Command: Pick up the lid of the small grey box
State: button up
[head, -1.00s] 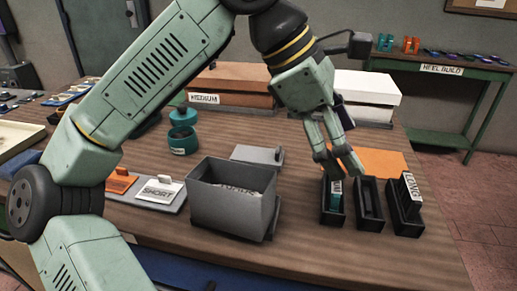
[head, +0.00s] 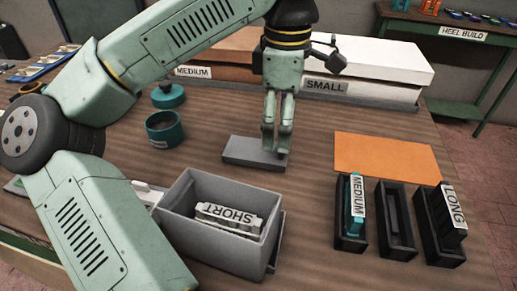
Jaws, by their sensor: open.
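The small grey box (head: 172,208) stands open on the wooden table, with a pale piece labelled SHORT (head: 230,218) inside. Its flat grey lid (head: 241,151) lies on the table behind the box, apart from it. My gripper (head: 276,151) points down over the right part of the lid, fingers open. The fingertips are at or just above the lid's top; I cannot tell whether they touch. The lid's small knob is hidden by the fingers.
Three black holders stand at the right; one has a teal MEDIUM piece (head: 357,208), one a LONG piece (head: 453,211). An orange sheet (head: 387,157) lies behind them. A teal round pot (head: 164,130) is left of the lid. A white box labelled SMALL (head: 380,67) stands behind.

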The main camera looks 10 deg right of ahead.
aim_at(257, 149)
jog(key=shift+s+a+f+p, duration=0.15)
jog(key=shift+f+p, duration=0.2)
jog(key=shift+f, duration=1.15)
jog(key=shift+s+d+f+p, duration=0.1)
jog(key=shift+f+p, duration=0.25)
jog(key=shift+f, duration=1.1)
jog(key=shift+c, duration=0.6)
jog(key=c, duration=0.8)
